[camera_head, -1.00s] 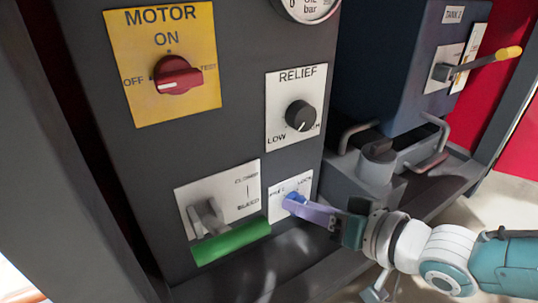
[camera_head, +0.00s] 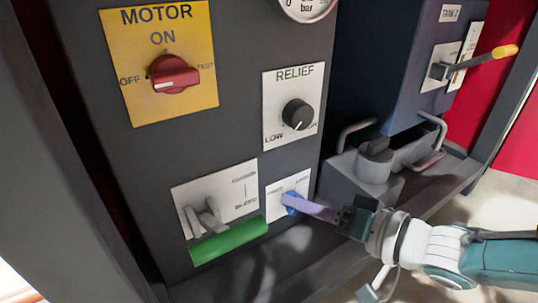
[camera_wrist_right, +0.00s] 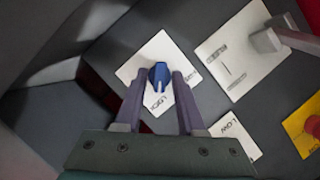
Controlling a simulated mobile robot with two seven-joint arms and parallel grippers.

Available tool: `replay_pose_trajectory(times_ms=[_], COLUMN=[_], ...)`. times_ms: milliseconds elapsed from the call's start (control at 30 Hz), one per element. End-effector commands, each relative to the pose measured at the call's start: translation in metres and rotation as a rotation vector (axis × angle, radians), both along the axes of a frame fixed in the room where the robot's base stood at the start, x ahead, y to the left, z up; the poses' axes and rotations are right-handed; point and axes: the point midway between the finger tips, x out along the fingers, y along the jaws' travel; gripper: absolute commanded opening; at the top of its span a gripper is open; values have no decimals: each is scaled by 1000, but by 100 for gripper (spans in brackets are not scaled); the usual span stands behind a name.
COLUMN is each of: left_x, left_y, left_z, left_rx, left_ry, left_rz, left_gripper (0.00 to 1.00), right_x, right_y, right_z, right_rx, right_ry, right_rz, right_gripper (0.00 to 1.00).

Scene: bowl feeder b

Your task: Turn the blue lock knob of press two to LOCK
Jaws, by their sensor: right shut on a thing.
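The blue lock knob (camera_head: 290,204) sits on a small white plate (camera_head: 273,207) low on the dark panel, with a label at each upper side. My right gripper (camera_head: 299,206) comes in from the right with its purple-grey fingers at the knob. In the right wrist view the blue knob (camera_wrist_right: 158,75) lies between the two fingertips, and my right gripper (camera_wrist_right: 158,78) is shut on it. The fingers hide part of the plate. My left gripper is not in view.
A lever with a green handle (camera_head: 228,241) is close on the left of the knob. The black RELIEF knob (camera_head: 298,114) is above, and the red MOTOR knob (camera_head: 173,74) is at upper left. A grey clamp-like block (camera_head: 360,177) and a yellow-tipped lever (camera_head: 490,56) stand to the right.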

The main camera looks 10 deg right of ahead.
Motion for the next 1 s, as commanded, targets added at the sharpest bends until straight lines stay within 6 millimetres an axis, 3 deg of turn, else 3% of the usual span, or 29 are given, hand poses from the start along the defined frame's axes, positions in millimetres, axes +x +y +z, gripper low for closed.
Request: replay_pose_trajectory(times_ms=[233,267,300,667,1000], left_x=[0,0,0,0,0], left_y=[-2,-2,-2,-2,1], left_z=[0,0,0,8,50], left_rx=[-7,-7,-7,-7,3], left_ry=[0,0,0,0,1], left_rz=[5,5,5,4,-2], left_gripper=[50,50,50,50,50], right_x=[0,0,0,-6,-56], right_y=[0,0,0,-5,-42], right_z=[0,0,0,4,24], right_rx=[2,2,1,-1,0], right_ry=[0,0,0,2,3], right_rz=[-1,-1,-1,-2,-2], right_gripper=[0,42,46,48,48])
